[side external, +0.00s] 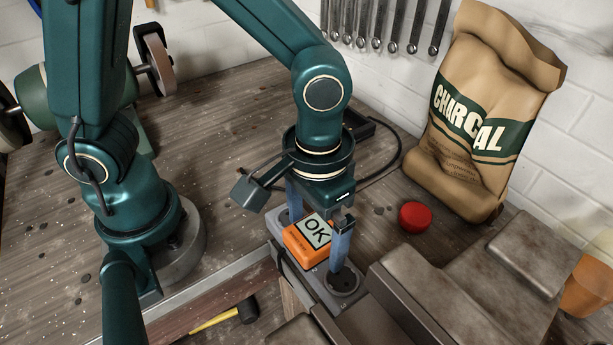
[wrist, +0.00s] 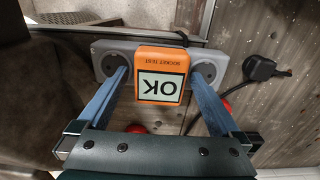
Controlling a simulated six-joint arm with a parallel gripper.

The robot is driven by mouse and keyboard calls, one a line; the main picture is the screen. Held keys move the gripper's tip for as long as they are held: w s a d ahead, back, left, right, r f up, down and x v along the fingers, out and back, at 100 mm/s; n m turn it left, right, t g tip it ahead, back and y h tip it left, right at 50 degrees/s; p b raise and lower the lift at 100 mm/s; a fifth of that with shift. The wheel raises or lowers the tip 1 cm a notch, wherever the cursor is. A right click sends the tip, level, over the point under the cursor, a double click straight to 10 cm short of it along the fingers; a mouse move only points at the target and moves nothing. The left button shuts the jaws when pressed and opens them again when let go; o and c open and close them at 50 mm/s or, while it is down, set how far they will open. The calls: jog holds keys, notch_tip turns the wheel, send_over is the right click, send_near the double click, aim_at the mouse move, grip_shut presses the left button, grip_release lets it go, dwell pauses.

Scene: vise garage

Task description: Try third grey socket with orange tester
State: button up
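The orange tester (side external: 304,246) sits over the middle of the grey socket strip (side external: 322,291), and its screen reads OK. It also shows in the wrist view (wrist: 163,60), with a round socket of the strip (wrist: 208,69) bare on each side. Whether its pins are fully in is hidden. My gripper (side external: 316,242) points down over the strip with its blue fingers on either side of the tester. The fingertips are by the two outer sockets.
A metal vise (side external: 440,300) stands close right of the strip. A red round cap (side external: 415,217) and a charcoal bag (side external: 480,115) are behind. A black plug (wrist: 262,67) with a cable lies beside the strip. A hammer (side external: 222,316) lies below the bench edge. Left bench is mostly clear.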

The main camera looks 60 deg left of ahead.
aim_at(318, 231)
grip_shut()
jog(key=shift+r, duration=3)
jog(key=shift+w+d+r, duration=0.15)
jog(key=shift+r, duration=0.1)
jog(key=d, duration=0.5)
jog(key=shift+d+r, duration=0.25)
jog(key=shift+d, duration=0.1)
